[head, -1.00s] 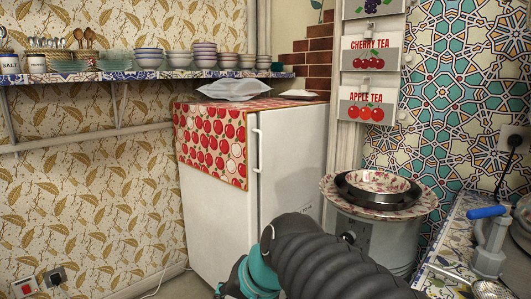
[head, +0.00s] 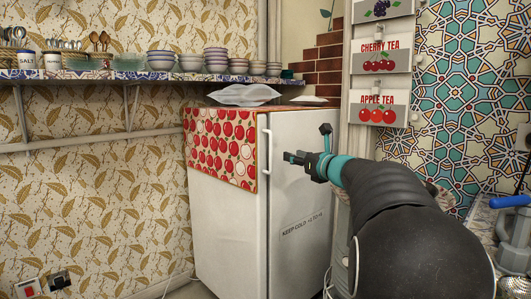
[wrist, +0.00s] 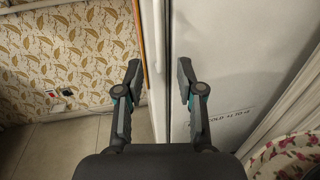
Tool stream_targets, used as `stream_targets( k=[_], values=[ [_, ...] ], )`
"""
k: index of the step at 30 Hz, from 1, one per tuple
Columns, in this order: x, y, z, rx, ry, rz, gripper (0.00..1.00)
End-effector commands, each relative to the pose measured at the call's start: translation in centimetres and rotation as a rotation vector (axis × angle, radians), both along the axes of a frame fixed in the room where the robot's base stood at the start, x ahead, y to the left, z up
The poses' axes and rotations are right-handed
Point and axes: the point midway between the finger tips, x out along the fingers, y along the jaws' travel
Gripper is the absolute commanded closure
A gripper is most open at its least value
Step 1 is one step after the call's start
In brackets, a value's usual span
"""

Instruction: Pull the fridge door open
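The white fridge (head: 230,225) stands against the wall with a red apple-print cloth over its top and left side. Its door (head: 298,215) is the right-hand face, bears the lettering "KEEP COLD", and looks closed. A slim white upright handle (head: 266,152) is at the door's left edge near the top. My gripper (head: 306,143) is open and empty, a little right of the handle in the head view. In the wrist view my open gripper (wrist: 158,72) spans the fridge's edge, with the door (wrist: 230,70) to the right; I cannot clearly pick out the handle there.
A shelf (head: 150,75) with bowls and jars runs along the left wall above fridge height. A translucent item (head: 243,95) lies on the fridge top. A counter with a blue-handled grey pot (head: 515,235) is at the right. The floor left of the fridge looks clear.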

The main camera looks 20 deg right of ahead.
Motion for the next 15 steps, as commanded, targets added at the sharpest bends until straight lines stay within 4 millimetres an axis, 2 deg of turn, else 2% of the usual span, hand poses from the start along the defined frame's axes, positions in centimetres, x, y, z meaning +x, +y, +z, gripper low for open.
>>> stream_targets(
  k=[15],
  values=[
    [8.9, 1.6, 0.0, -0.005, 0.001, 0.006, 0.62]
  ],
)
